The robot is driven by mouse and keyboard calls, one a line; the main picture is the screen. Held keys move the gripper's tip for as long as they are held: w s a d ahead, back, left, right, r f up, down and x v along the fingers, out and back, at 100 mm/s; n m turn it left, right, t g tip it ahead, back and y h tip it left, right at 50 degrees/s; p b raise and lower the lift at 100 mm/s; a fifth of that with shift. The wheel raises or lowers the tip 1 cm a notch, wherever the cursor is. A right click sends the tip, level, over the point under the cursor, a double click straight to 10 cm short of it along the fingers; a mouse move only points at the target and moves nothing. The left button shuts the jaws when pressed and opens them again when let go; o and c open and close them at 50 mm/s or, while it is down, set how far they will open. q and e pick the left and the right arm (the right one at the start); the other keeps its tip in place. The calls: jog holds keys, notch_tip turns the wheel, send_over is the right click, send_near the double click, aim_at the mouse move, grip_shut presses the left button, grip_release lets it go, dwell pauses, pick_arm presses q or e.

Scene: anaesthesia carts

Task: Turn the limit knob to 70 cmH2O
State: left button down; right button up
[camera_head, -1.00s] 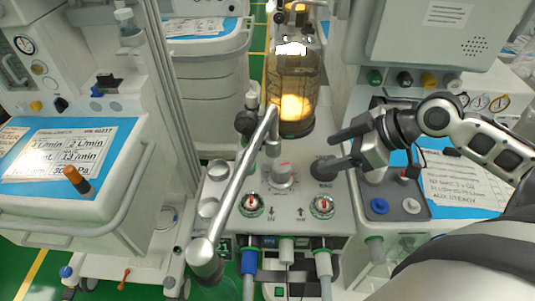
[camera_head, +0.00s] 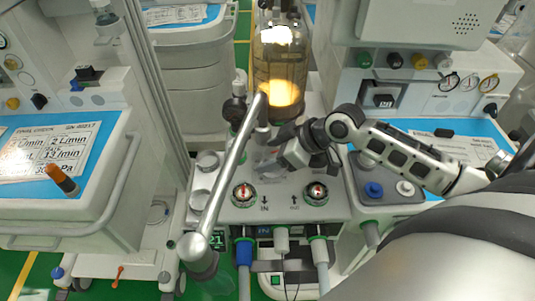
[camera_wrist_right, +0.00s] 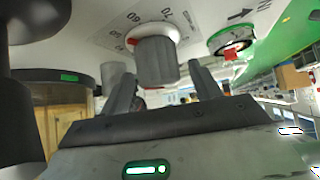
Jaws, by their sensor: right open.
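The limit knob (camera_wrist_right: 155,62) is a grey cylinder on a white panel, with a red mark near its base and a printed number scale around it. The knob does not look gripped. In the head view my right gripper (camera_head: 280,153) reaches in from the right over the panel and largely hides the knob. My left gripper is not in view.
A silver tube (camera_head: 229,177) slants across just left of the knob. Two round valves, left (camera_head: 243,194) and right (camera_head: 316,193), sit in front of it. A lit glass canister (camera_head: 280,65) stands behind. A blue-topped cart (camera_head: 60,150) is at left.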

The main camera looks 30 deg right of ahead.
jog(key=shift+x, duration=0.8)
jog(key=shift+c, duration=0.9)
jog(key=c, duration=0.8)
